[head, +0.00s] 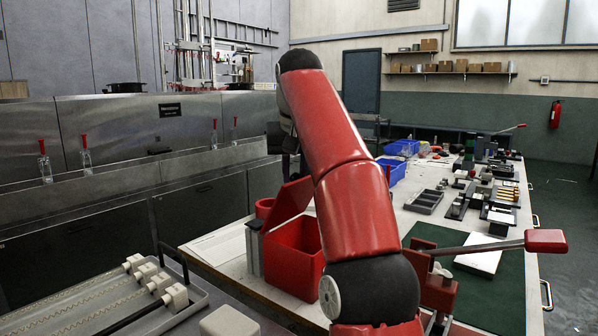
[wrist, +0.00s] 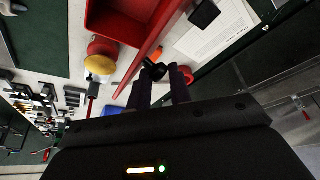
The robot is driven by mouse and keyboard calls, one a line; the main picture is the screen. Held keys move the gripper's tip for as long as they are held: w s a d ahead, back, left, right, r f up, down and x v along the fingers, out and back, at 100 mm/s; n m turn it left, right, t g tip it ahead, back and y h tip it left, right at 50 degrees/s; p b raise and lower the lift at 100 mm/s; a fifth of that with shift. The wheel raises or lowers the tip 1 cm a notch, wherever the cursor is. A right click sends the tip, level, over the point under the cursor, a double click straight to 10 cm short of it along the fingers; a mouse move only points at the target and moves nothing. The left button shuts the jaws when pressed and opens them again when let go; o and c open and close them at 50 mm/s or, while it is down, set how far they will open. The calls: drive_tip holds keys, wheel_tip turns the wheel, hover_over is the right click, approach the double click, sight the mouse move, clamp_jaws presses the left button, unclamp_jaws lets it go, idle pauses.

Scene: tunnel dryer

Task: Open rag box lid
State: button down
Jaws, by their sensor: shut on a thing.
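The red rag box (head: 292,248) stands on the table edge, partly behind my arm in the head view. Its red lid (head: 287,208) is tilted up, and the open inside of the box shows. In the wrist view the box (wrist: 118,22) is at the top and the lid (wrist: 152,47) shows nearly edge-on as a slanting red strip. My gripper (wrist: 163,76) is at the lid's free edge, with its dark fingers shut around a small black part there. In the head view my gripper is mostly hidden behind my red arm.
A lever press with a red handle (head: 545,240) stands on a green mat right of the box. Blue bins (head: 392,170) and several tools lie farther back. A grey tray (head: 95,305) is at front left; steel dryer panels (head: 110,215) line the left.

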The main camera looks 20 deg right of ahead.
drive_tip(key=shift+w+a+f, duration=0.1)
drive_tip(key=shift+a+f, duration=0.3)
drive_tip(key=shift+a, duration=0.1)
drive_tip(key=c, duration=1.7)
unclamp_jaws()
drive_tip(key=o, duration=0.4)
drive_tip(key=shift+a, duration=0.2)
drive_tip(key=shift+o, duration=0.2)
drive_tip(key=shift+r, duration=0.1)
